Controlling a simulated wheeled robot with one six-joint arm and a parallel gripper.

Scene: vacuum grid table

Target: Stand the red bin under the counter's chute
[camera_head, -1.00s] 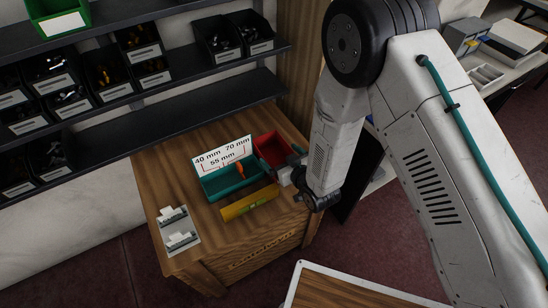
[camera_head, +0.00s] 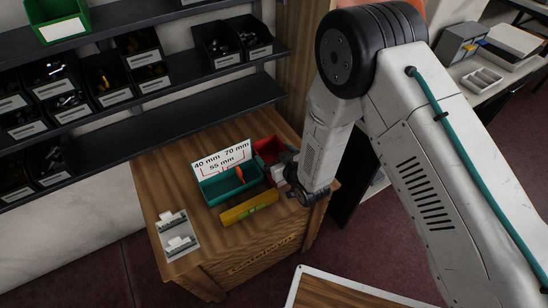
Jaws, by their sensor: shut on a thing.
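The red bin (camera_head: 266,146) is at the back right of the wooden cabinet top, just right of a white sign. My gripper (camera_head: 282,169) is at its front right edge, shut on it; the wrist hides part of the bin. I cannot tell whether the bin touches the wood. A white sign (camera_head: 208,164) reading 40 mm, 70 mm and 55 mm with red lines stands behind a teal bin (camera_head: 222,193). An orange item (camera_head: 239,174) shows in front of the sign. I cannot make out the counter's chute.
A yellow level (camera_head: 249,207) lies in front of the teal bin. A grey plate with white blocks (camera_head: 177,236) is at the cabinet's left front. Shelves with black bins (camera_head: 54,85) and a green bin (camera_head: 60,20) stand behind. The wood left of the teal bin is clear.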

